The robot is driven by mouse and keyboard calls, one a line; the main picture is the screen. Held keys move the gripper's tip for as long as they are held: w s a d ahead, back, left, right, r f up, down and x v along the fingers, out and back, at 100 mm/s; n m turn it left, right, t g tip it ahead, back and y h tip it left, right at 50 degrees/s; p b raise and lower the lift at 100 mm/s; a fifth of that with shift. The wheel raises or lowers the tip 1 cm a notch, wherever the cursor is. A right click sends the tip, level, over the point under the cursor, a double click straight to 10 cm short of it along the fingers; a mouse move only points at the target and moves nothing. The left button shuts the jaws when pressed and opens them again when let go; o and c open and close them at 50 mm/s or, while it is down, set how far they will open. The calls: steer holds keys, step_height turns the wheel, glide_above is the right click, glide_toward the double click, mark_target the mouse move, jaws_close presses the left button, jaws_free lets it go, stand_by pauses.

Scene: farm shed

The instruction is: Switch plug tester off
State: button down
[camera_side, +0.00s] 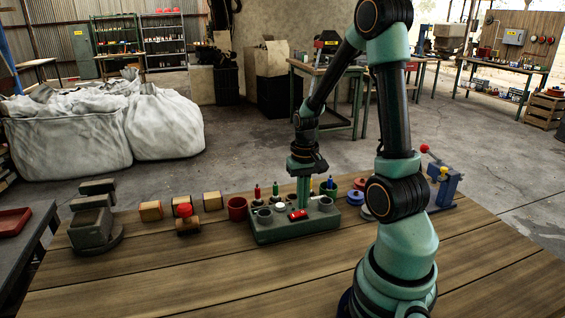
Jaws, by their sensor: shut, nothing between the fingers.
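The plug tester looks to be the green box (268,236) on the wooden bench, left of my arm's base. Its top has several round sockets, some with small coloured plugs standing in them, and a red switch (297,215) near its front edge. Which way the switch is tipped is too small to tell. My gripper (303,205) points straight down over the box, shut and empty. Its fingertips are just above or behind the red switch; I cannot tell whether they touch it.
A grey vise (95,222) stands at the bench's left, with several wooden blocks (150,211) and a red cup (237,208) between it and the box. A blue device (446,188) with a red-knobbed lever stands at the right. The front of the bench (200,275) is clear.

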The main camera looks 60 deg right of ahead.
mark_target(301, 212)
steer(key=shift+f, duration=0.8)
stand_by(0.4)
steer(key=shift+r, duration=3.55)
steer(key=shift+w+a+r, duration=0.1)
steer(key=shift+w+a, duration=0.05)
steer(key=w+a+r+n+t, duration=0.1)
steer(key=a+r+n, duration=0.3)
steer(key=a, duration=0.6)
steer(key=w+a+r+n+t, duration=0.1)
steer(key=a+r+n+t, duration=0.3)
steer(key=a+r, duration=0.3)
steer(key=a+n, duration=0.1)
steer(key=a, duration=0.2)
steer(key=shift+w+r+t, duration=0.2)
steer(key=shift+t, duration=0.1)
